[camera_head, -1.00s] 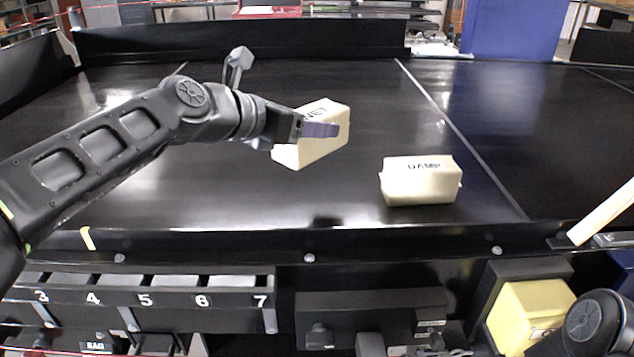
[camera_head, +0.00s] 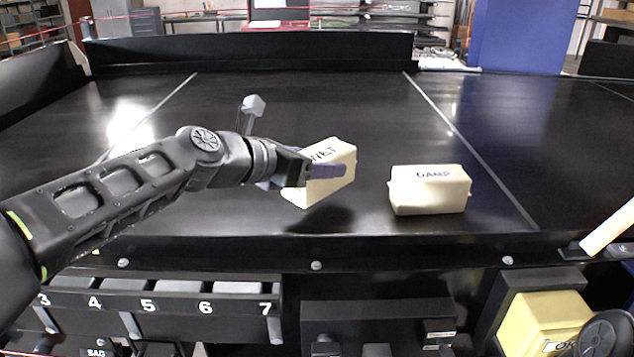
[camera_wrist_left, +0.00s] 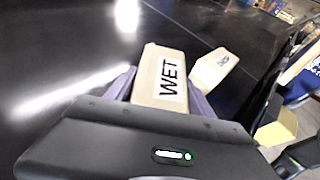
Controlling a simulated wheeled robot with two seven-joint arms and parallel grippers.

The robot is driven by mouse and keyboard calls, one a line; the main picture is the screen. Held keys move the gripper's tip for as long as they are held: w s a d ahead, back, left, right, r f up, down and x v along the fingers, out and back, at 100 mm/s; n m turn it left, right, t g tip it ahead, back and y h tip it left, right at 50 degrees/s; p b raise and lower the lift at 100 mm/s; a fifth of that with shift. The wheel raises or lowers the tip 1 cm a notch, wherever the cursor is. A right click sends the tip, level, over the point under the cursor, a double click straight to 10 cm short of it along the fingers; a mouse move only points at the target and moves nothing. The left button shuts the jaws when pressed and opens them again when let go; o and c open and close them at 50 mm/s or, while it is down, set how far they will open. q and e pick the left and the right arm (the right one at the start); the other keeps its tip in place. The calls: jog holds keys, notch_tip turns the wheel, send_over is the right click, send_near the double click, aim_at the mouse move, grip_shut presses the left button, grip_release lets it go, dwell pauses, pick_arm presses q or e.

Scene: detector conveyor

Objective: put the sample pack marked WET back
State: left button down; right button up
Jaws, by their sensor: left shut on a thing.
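The sample pack marked WET (camera_head: 338,160) is a cream block with black letters. My left gripper (camera_head: 322,172) is shut on it, with a purple finger across its near side. A dark shadow lies on the belt below the pack; I cannot tell exactly how high it is held. In the left wrist view the WET pack (camera_wrist_left: 165,80) sits between the two purple fingers of my left gripper (camera_wrist_left: 160,92), label facing the camera. A second cream pack marked DAMP (camera_head: 430,190) rests on the belt to the right. My right gripper is not seen.
The black conveyor belt (camera_head: 240,130) has wide free room behind and left of the packs. A raised front edge (camera_head: 400,248) runs along it. Below are numbered slots (camera_head: 180,287) and, at right, a dark bin with a yellow pack (camera_head: 545,320).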

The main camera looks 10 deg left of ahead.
pick_arm(q)
jog(key=shift+f+b, duration=0.8)
jog(key=shift+f, duration=1)
jog(key=shift+f, duration=0.1)
jog(key=shift+f, duration=0.15)
jog(key=shift+c, duration=1.8)
grip_release()
jog(key=shift+r, duration=0.2)
jog(key=shift+s+a+r, duration=0.1)
jog(key=shift+s+a, duration=0.05)
jog(key=v, duration=1.1)
jog(key=shift+s, duration=0.3)
